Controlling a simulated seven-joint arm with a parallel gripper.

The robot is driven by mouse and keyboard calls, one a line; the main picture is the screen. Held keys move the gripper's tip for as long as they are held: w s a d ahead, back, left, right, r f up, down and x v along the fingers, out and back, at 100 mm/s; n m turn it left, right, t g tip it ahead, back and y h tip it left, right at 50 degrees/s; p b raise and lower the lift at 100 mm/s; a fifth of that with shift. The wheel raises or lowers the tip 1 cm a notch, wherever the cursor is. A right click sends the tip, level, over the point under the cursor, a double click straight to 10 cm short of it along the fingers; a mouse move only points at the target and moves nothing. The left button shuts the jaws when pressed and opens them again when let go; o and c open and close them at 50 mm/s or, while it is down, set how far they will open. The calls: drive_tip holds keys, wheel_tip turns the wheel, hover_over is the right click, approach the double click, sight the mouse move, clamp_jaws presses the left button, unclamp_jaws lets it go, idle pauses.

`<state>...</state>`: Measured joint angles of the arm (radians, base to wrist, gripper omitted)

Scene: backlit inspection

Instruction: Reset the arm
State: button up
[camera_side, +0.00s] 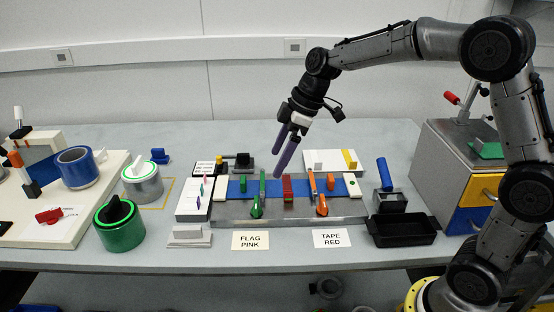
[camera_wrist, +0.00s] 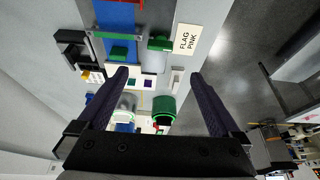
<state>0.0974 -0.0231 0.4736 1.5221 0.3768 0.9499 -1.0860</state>
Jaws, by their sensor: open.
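My gripper (camera_side: 281,161) is open and empty, held in the air above the middle of the bench, fingers pointing down and tilted. In the wrist view my gripper (camera_wrist: 160,73) shows two dark purple fingers spread wide with nothing between them. Below it in the side view lies a grey metal plate (camera_side: 345,207) with a blue strip (camera_side: 273,186) along it. A red block (camera_side: 287,188) sits mid-strip, between a green-handled clamp (camera_side: 256,207) and an orange-handled clamp (camera_side: 321,205). My fingers appear clear of all of these.
A "FLAG PINK" card (camera_side: 250,240) and a "TAPE RED" card (camera_side: 332,238) lie in front. A black tray (camera_side: 403,230) and a grey drawer cabinet (camera_side: 440,155) stand right.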

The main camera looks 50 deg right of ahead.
drive_tip(key=s+a+r+t+h, duration=0.1)
drive_tip(key=s+r+t, duration=0.1)
drive_tip(key=s+r, duration=0.85)
drive_tip(key=s+d+f+m+h, duration=0.1)
drive_tip(key=s+f+m, duration=0.3)
drive_tip(key=s, duration=0.4)
drive_tip(key=s+d+f+m+h, duration=0.1)
drive_tip(key=s+f+m, duration=0.3)
drive_tip(key=s, duration=0.5)
drive_tip(key=shift+d+m, duration=0.6)
drive_tip(key=shift+d, duration=0.1)
